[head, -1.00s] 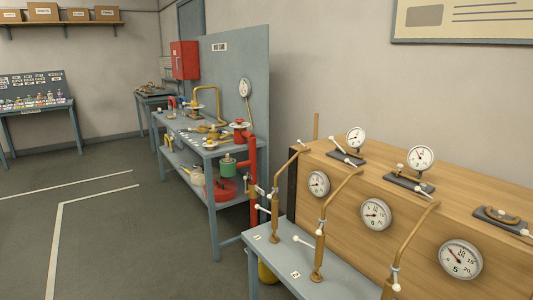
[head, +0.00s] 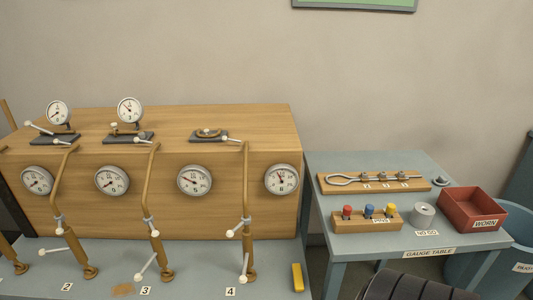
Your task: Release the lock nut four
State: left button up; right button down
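Station 4, marked by a number 4 label (head: 230,292), has a brown upright pipe (head: 248,190) in front of the wooden cabinet (head: 150,145). A grey fitting with a short white-tipped handle (head: 238,228), which looks like lock nut four, sits partway up this pipe. The handle points down to the left. A second white lever (head: 244,267) stands near the foot of the pipe. The dial behind it (head: 282,179) is on the cabinet front. Similar pipes with fittings stand at stations 3 (head: 152,200) and 2 (head: 62,195). Neither gripper is in view.
A yellow block (head: 297,277) lies right of station 4 on the grey bench (head: 200,270). The gauge table (head: 350,240) stands to the right with a red worn bin (head: 472,209), plugs and a wooden rack (head: 375,184). A dark ribbed object is at the bottom edge.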

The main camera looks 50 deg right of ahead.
aim_at(230, 233)
jog(key=z, duration=1.45)
